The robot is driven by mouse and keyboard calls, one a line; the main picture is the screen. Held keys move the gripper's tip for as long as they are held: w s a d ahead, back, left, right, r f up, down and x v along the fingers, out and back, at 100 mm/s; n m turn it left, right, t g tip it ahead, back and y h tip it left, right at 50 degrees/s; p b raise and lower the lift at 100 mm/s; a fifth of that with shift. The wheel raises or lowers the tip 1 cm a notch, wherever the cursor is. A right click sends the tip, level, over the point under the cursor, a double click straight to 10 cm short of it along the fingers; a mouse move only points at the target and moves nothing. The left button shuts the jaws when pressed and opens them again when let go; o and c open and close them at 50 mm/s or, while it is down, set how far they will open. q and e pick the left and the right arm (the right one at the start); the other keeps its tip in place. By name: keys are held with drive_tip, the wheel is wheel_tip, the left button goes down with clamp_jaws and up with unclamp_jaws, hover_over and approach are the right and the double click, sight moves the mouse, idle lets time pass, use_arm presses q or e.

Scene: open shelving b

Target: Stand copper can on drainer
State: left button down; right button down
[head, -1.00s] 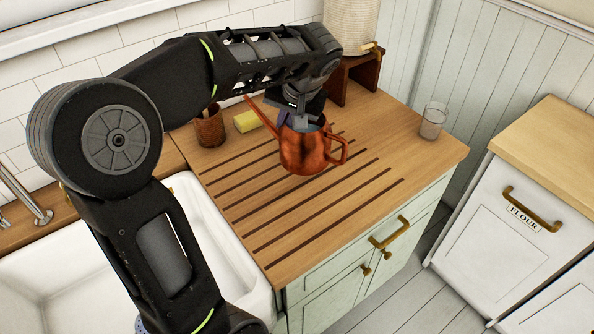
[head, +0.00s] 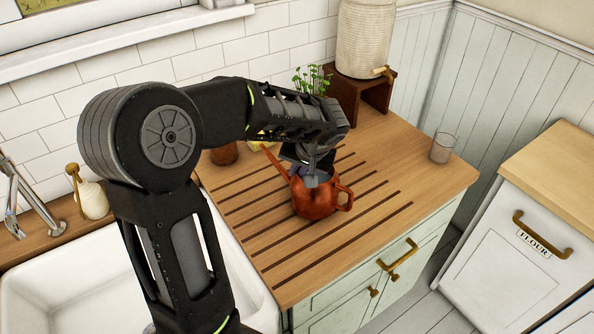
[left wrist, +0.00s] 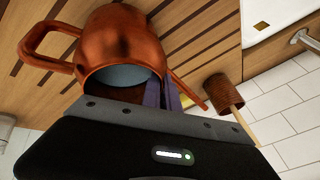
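The copper can (head: 316,200), with a long spout and a loop handle, is over the grooved wooden drainer (head: 262,235). It looks upright, its base at or very near the grooves; I cannot tell if it touches. My left gripper (head: 316,178) reaches down into its open top. In the left wrist view, the fingers (left wrist: 162,93) are close together at the rim of the copper can (left wrist: 120,40), on the spout side, and look shut on its wall. The fingertips are partly hidden by the can. My right gripper is not in view.
A brown cup (head: 224,153) and a yellow sponge (head: 262,146) are behind the drainer, partly hidden by my arm. A glass (head: 444,147) stands at the right. A crock (head: 365,40) sits on a wooden stand (head: 375,95). The white sink (head: 40,295) is left. The drainer's front is clear.

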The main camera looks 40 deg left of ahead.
use_arm(q)
drive_tip(key=shift+f, duration=0.4)
drive_tip(key=shift+f, duration=0.15)
drive_tip(key=c, duration=1.6)
unclamp_jaws()
drive_tip(key=shift+r, duration=0.25)
drive_tip(key=shift+d+r, duration=0.2)
drive_tip(key=shift+r, duration=0.1)
drive_tip(key=b+v, duration=0.1)
drive_tip(key=v, duration=1)
drive_tip(key=shift+s+b, duration=0.2)
drive_tip(key=shift+b, duration=0.2)
